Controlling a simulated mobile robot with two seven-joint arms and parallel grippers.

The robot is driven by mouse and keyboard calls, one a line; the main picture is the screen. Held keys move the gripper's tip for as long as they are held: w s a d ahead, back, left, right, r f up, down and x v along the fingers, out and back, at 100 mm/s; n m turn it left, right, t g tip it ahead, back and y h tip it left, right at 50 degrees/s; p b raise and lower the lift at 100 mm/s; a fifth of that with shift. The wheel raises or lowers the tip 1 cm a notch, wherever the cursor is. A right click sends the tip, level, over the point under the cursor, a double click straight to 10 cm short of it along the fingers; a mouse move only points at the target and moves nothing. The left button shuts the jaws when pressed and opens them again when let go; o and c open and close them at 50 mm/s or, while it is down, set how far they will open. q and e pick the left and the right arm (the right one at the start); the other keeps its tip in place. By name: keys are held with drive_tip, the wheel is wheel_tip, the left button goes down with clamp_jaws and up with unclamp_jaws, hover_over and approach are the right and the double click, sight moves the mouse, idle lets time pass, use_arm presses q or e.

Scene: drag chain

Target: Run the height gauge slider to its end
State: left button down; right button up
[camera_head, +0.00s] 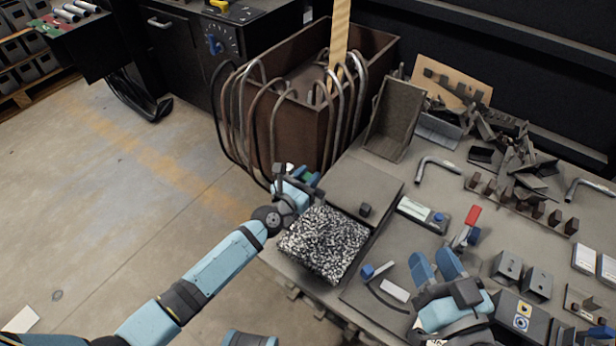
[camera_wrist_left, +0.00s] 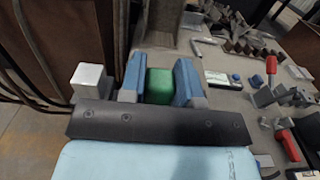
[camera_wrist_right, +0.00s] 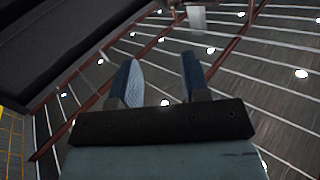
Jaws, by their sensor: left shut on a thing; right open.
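My left gripper (camera_head: 306,178) is at the table's left edge, beside the brown bin. In the left wrist view its two blue fingers (camera_wrist_left: 160,85) are shut on a green block (camera_wrist_left: 160,86). The green block also shows as a small patch at the gripper in the head view (camera_head: 310,177). It may be the height gauge slider; the gauge's scale and end stop cannot be made out. A pale metal block (camera_wrist_left: 90,80) stands left of the fingers. My right gripper (camera_head: 436,264) is open and empty above the table front, its fingers apart and pointing up.
A black-and-white speckled block (camera_head: 325,246) sits at the table's left edge. A brown bin (camera_head: 298,128) with bent tubes over its rim stands behind it. A red-handled clamp (camera_head: 470,220), brackets and metal scraps (camera_head: 510,150) crowd the table's right side.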

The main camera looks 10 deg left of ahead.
use_arm(q)
drive_tip(key=shift+r, duration=0.25)
drive_tip(key=c, duration=0.8)
unclamp_jaws()
drive_tip(key=shift+r, duration=0.1)
drive_tip(key=shift+c, duration=0.2)
use_arm(e)
drive_tip(key=shift+s, duration=0.1)
use_arm(q)
drive_tip(key=shift+s+a, duration=0.1)
drive_tip(key=shift+s, duration=0.15)
drive_tip(key=v, duration=1.3)
drive_tip(key=shift+p, duration=0.3)
use_arm(e)
drive_tip(key=shift+d+f, duration=0.25)
drive_tip(key=shift+f, duration=0.35)
use_arm(q)
drive_tip(key=shift+s, duration=0.15)
